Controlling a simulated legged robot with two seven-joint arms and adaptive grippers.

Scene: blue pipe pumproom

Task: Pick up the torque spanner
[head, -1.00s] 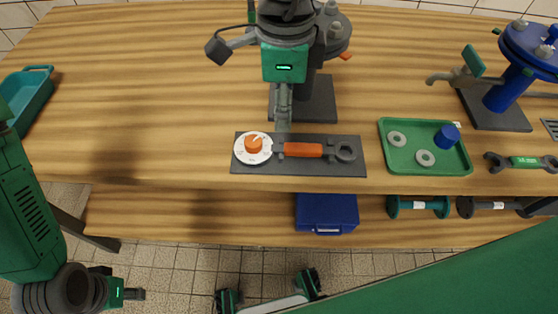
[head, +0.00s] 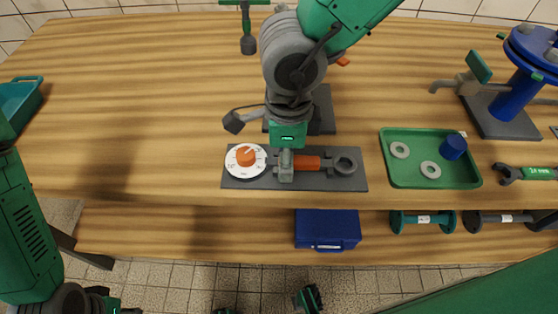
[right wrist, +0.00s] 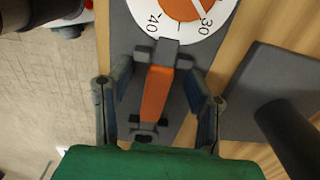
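The torque spanner has an orange handle (head: 306,163) and a grey ring end (head: 346,164). It lies on a dark grey plate (head: 237,182) near the table's front edge, beside a white dial with an orange knob (head: 246,157). My right gripper (head: 286,170) is over the dial-side part of the spanner and hides some of it. In the right wrist view, my right gripper (right wrist: 159,75) is open, with one finger on each side of the orange handle (right wrist: 156,92). Gaps show between fingers and handle. My left gripper (head: 108,301) is at the bottom left, mostly cut off.
A green tray (head: 388,162) with two rings and a blue cup is right of the plate. A green-labelled spanner (head: 535,173) and a blue pipe stand (head: 513,95) are farther right. A blue case (head: 327,228) sits on the lower shelf.

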